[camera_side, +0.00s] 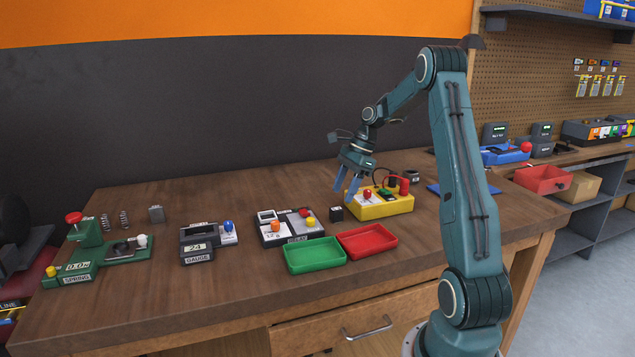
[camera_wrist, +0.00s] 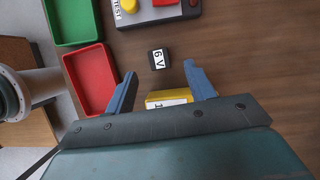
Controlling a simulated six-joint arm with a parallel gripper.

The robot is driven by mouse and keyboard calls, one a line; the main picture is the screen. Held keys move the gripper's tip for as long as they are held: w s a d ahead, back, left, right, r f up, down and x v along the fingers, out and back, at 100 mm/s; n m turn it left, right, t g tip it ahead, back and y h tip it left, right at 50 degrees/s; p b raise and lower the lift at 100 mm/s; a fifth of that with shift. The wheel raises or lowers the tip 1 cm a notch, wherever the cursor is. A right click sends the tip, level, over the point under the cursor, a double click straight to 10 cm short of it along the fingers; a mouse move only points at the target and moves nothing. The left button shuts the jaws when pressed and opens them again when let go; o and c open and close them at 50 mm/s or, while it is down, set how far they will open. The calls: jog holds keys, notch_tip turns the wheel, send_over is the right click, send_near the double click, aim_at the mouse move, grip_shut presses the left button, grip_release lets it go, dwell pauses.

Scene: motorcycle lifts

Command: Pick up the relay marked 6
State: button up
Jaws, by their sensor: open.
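The relay (camera_side: 336,213) is a small black cube standing on the wooden bench, between the yellow box and the relay tester. In the wrist view the relay (camera_wrist: 159,60) shows a white label reading "6 V". My gripper (camera_side: 346,189) is open and empty, pointing down above the bench and close over the relay in the side view. In the wrist view the blue fingers of my gripper (camera_wrist: 160,72) are spread apart, with the relay just beyond the tips, roughly centred between them. No contact shows.
A yellow box (camera_side: 382,207) with knobs and wires stands right of the relay; its edge (camera_wrist: 168,97) lies between my fingers in the wrist view. The relay tester (camera_side: 288,240) stands left. Green (camera_side: 313,268) and red (camera_side: 366,254) trays lie in front. A gauge (camera_side: 207,255) is further left.

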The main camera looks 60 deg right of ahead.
aim_at(337, 208)
jog(key=shift+x, duration=0.85)
jog(key=shift+x, duration=2.6)
jog(key=shift+s, duration=0.15)
jog(key=c, duration=1.1)
jog(key=shift+o, duration=0.2)
jog(key=shift+r, duration=5)
